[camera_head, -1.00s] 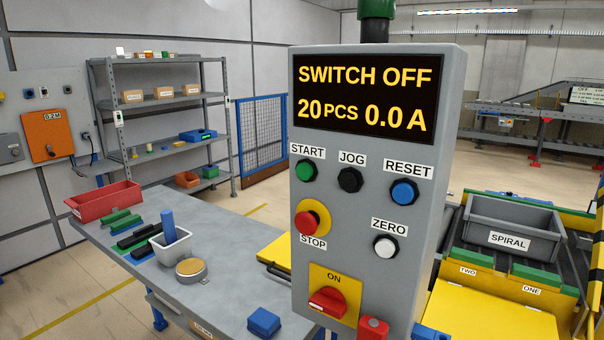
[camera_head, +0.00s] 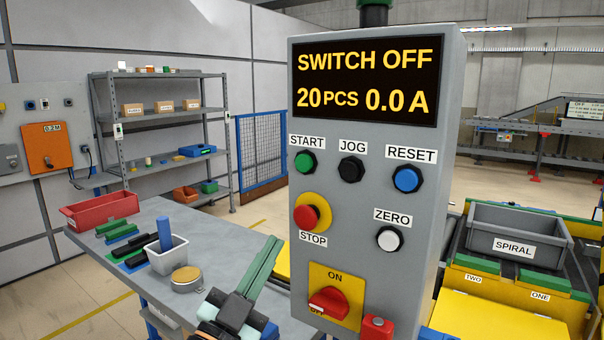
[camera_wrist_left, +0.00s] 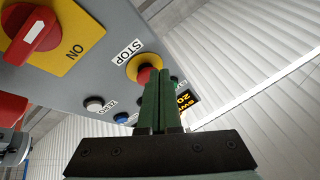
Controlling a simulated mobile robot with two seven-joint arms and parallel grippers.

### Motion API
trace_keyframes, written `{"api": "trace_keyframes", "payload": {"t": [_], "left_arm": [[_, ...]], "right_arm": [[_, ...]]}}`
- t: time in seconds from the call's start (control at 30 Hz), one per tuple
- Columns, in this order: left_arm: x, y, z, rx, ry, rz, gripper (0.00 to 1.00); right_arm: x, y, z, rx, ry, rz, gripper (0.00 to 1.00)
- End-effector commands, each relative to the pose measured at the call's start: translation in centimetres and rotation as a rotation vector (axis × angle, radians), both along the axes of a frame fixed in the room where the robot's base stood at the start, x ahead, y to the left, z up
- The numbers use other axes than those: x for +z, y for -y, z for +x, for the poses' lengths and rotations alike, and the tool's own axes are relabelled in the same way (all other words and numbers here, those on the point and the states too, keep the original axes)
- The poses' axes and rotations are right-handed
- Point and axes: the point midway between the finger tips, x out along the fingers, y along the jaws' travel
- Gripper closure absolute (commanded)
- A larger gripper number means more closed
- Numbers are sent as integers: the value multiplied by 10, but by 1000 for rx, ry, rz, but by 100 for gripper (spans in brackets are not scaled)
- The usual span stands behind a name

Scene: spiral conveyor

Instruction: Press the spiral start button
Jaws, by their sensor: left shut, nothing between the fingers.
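The green START button (camera_head: 304,162) is at the upper left of the buttons on a grey control box (camera_head: 372,285). The box's display (camera_head: 366,80) reads "SWITCH OFF", "20 PCS" and "0.0 A". My left gripper (camera_head: 272,245) is shut and empty, below and left of the START button and apart from it, in front of the table. In the left wrist view its green fingers (camera_wrist_left: 158,72) lie together and point toward the box, covering part of the button area. The right gripper is in no view.
The red STOP button (camera_head: 308,215) sits right below START. JOG (camera_head: 351,168), RESET (camera_head: 407,178) and ZERO (camera_head: 389,239) are to the right. A red rotary switch (camera_head: 328,301) is lower down. A table (camera_head: 115,251) with a white bin (camera_head: 167,258) stands left.

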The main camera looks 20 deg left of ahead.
Motion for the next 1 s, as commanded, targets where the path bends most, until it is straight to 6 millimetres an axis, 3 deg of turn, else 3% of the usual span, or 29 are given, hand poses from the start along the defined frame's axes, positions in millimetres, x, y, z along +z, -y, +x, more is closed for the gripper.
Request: {"api": "trace_keyframes", "payload": {"t": [0.1,0.2,0.33,0.5,0.77,1.0], "left_arm": [[48,-3,-20,26,148,26,100],[77,-6,-36,47,238,44,100],[100,-7,-52,65,314,59,100],[110,-8,-59,75,347,65,100],[110,-8,-59,74,345,66,100],[109,-5,-47,73,344,64,100]], "right_arm": [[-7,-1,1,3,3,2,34],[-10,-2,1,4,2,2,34],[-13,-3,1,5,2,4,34],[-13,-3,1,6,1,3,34],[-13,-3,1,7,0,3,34],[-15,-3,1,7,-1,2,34]]}}
